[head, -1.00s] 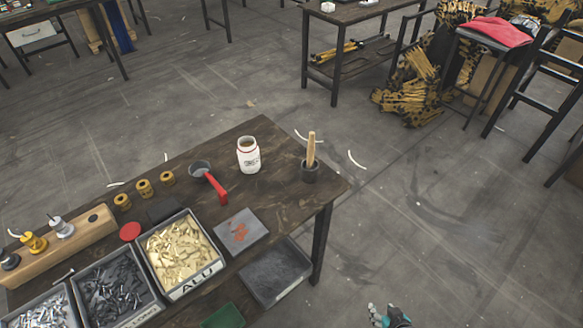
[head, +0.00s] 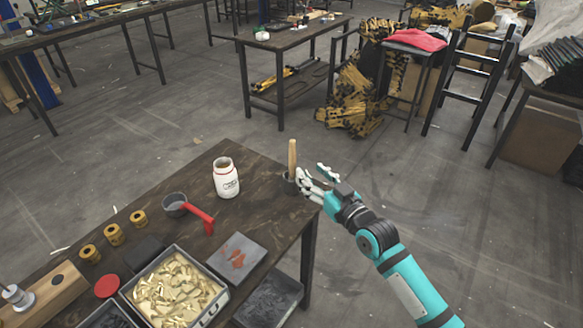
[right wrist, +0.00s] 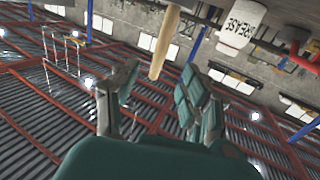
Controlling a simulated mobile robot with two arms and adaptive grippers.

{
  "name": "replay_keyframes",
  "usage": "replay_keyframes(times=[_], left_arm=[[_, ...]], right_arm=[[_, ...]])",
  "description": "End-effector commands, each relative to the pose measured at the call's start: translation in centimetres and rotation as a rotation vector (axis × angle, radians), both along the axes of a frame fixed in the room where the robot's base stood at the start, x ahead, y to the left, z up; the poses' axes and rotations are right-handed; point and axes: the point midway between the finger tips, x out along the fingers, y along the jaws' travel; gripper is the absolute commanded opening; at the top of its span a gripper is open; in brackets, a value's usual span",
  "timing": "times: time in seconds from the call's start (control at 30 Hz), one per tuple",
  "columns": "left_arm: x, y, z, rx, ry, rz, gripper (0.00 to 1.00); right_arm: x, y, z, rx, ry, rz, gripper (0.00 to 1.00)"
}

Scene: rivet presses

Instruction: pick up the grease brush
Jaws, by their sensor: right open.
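The grease brush (head: 292,156) has a pale wooden handle that stands upright in a small dark cup (head: 289,184) near the table's right corner; its lower end is hidden in the cup. My right gripper (head: 318,176) is open at the table's right edge, just right of the brush. In the right wrist view the wooden handle (right wrist: 164,42) shows beyond and between the open fingers (right wrist: 155,88), with nothing held. My left gripper is not in view.
A white jar (head: 226,178), marked GREASE in the right wrist view (right wrist: 240,24), stands left of the brush. A grey scoop with a red handle (head: 200,214), a grey plate (head: 238,258) and a bin of brass pieces (head: 212,305) share the table. Open floor lies to the right.

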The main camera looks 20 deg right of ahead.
Motion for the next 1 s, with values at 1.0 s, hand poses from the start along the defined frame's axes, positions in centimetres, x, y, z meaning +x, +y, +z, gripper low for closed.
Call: replay_keyframes(times=[1.0], left_arm=[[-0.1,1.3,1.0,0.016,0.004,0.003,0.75]], right_arm=[[9.3,2.5,0.3,-0.001,0.000,-0.001,0.46]])
